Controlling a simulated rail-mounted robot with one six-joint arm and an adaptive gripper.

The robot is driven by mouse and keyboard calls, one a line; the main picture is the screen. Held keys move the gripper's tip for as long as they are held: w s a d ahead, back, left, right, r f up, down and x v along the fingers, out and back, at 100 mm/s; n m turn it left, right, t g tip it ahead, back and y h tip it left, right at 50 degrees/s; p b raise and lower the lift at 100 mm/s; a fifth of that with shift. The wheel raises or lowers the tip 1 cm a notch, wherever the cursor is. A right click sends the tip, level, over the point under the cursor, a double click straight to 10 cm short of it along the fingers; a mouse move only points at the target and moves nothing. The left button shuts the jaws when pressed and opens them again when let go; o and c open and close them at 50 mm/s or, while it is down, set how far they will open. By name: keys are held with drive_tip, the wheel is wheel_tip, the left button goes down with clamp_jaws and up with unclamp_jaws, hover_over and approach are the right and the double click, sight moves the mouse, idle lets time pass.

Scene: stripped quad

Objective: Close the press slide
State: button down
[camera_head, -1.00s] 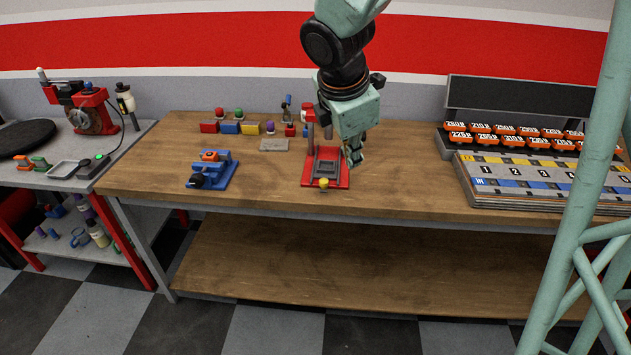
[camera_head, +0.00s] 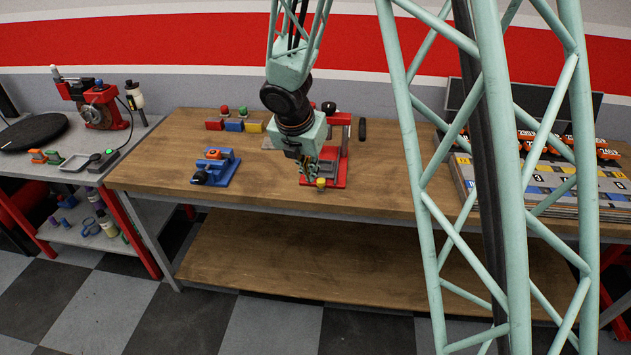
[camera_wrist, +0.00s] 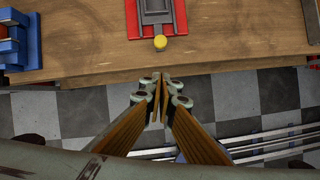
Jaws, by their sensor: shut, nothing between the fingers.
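The red press (camera_head: 340,168) stands on the wooden bench, right of the bench's middle-left. Its grey slide shows in the wrist view (camera_wrist: 155,8), between red side rails, with a yellow knob (camera_wrist: 160,42) at the front end near the bench edge. The knob also shows in the head view (camera_head: 320,183). My gripper (camera_head: 310,172) is shut and empty, just left of the knob in the head view. In the wrist view my fingertips (camera_wrist: 160,78) meet below the knob in the picture, apart from it, over the floor beyond the bench edge. My arm hides part of the press.
A blue fixture (camera_head: 215,168) stands left of the press on the wooden bench (camera_head: 150,180). Colored blocks (camera_head: 233,125) sit behind. Orange numbered pieces and a board (camera_head: 480,185) lie at the right, partly behind my lattice column. The bench between the blue fixture and press is clear.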

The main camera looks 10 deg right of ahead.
drive_tip(key=shift+w+a+f+n, duration=0.2)
drive_tip(key=shift+a+f+n, duration=0.05)
drive_tip(key=shift+f+n, duration=0.05)
drive_tip(key=shift+f, duration=0.15)
drive_tip(key=shift+w+d+f+b, duration=0.45)
drive_tip(key=shift+w+d+f, duration=0.25)
drive_tip(key=shift+w+f, duration=0.6)
drive_tip(key=shift+w+d+f+b, duration=0.5)
drive_tip(key=shift+w+d+f, duration=0.3)
drive_tip(key=shift+f, duration=0.9)
drive_tip(key=shift+w+d+f+b, duration=0.55)
drive_tip(key=shift+w+f, duration=0.55)
drive_tip(key=shift+f, duration=0.4)
drive_tip(key=shift+w, duration=0.1)
